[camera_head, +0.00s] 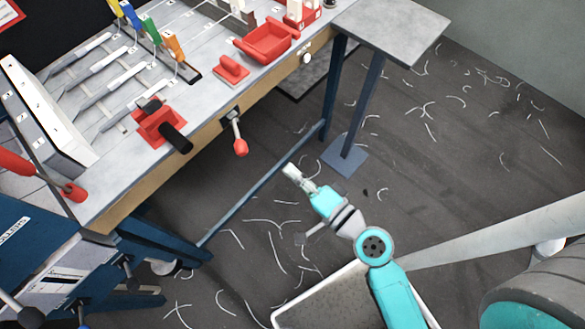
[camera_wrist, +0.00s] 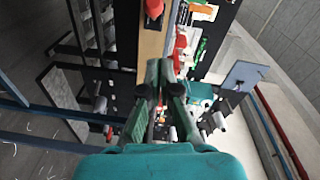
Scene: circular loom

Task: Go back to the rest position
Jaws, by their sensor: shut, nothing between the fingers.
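My gripper (camera_head: 294,174) is at the end of my teal arm, in the middle of the head view. It is over the dark floor, apart from the workbench (camera_head: 205,116). In the wrist view my gripper's two green fingers (camera_wrist: 158,72) are together at the centre, with nothing between them. The arm reaches up from the lower right of the head view.
The workbench holds a red tray (camera_head: 267,42), a red block (camera_head: 231,69) and several tools. A red-tipped lever (camera_head: 239,146) sticks out from its front edge. A small grey side table (camera_head: 392,28) stands at the back. The floor (camera_head: 470,130) at right is clear except for thread scraps.

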